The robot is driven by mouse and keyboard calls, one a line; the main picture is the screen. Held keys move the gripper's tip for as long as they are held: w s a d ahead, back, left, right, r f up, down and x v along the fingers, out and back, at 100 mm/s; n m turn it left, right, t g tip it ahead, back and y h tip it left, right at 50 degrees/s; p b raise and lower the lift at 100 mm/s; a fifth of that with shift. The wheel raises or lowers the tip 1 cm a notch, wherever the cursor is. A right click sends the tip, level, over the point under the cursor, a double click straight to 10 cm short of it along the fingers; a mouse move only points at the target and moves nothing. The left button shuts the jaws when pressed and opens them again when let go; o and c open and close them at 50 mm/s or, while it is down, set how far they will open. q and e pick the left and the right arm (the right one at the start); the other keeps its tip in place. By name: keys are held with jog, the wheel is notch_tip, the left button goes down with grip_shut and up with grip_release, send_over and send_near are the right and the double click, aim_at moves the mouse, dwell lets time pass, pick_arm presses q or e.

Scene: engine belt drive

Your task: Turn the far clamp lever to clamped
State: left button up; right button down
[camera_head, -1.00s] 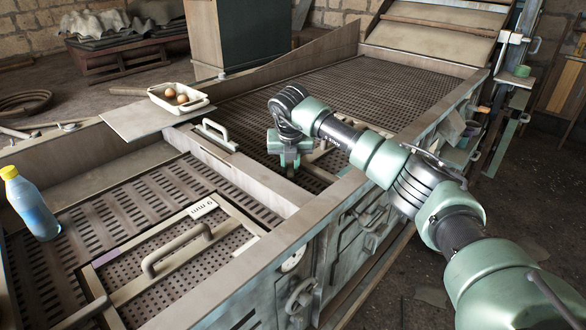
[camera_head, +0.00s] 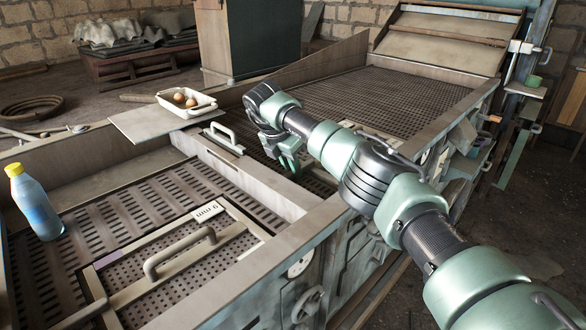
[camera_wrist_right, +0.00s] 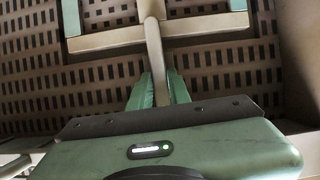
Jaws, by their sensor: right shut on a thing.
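My right gripper (camera_head: 291,165) reaches down at the far tray, beyond the dividing wall. In the wrist view its green fingers (camera_wrist_right: 160,85) are shut on a long pale bar (camera_wrist_right: 155,50), which I take for the far clamp lever. The bar runs upward in that view, across a pale frame (camera_wrist_right: 105,41) over the slotted bed. In the head view my arm and gripper hide the lever and most of that frame, so I cannot read the lever's setting there. My left gripper is not in view.
A near frame labelled 9 mm (camera_head: 208,212) has a raised handle (camera_head: 178,250). A tray with eggs (camera_head: 187,103) is on a board at the left rim. A blue bottle (camera_head: 35,205) stands further left.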

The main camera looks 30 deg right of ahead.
jog(key=shift+w+d+r, duration=0.1)
dwell(0.5)
jog(key=c, duration=1.3)
grip_release()
jog(key=b+v, duration=0.2)
jog(key=v, duration=0.5)
jog(key=shift+r, duration=0.3)
